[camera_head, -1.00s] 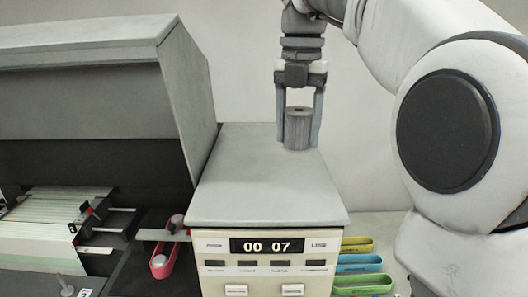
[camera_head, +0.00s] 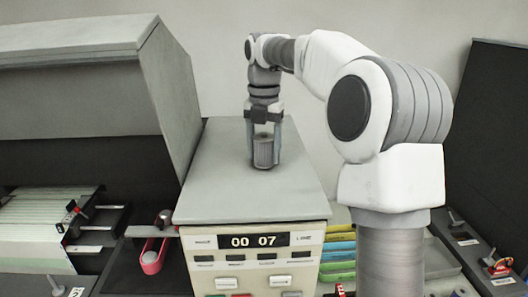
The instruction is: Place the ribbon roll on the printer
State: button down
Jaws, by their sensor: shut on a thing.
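The ribbon roll (camera_head: 264,152) is a small grey ribbed cylinder, held upright. My gripper (camera_head: 264,162) points down with its two fingers on either side of the roll, shut on it. The roll appears in front of the flat grey top of the beige machine (camera_head: 235,192), which has a "00 07" display and which I take to be the printer. The roll's bottom shows over the rear middle of that top. I cannot tell whether it touches the surface. No other thing shows on the top.
A large grey hooded machine (camera_head: 80,95) stands close on the left, with a red-rimmed tray (camera_head: 152,258) between. Coloured trays (camera_head: 339,256) lie to the right of the printer. A dark panel (camera_head: 497,130) stands at far right. The printer's front top is clear.

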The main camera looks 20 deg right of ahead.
jog(key=shift+f, duration=0.25)
jog(key=shift+f, duration=0.15)
jog(key=shift+c, duration=0.6)
grip_release()
notch_tip(320, 180, up, 12)
jog(key=p, duration=0.2)
jog(key=shift+r, duration=0.2)
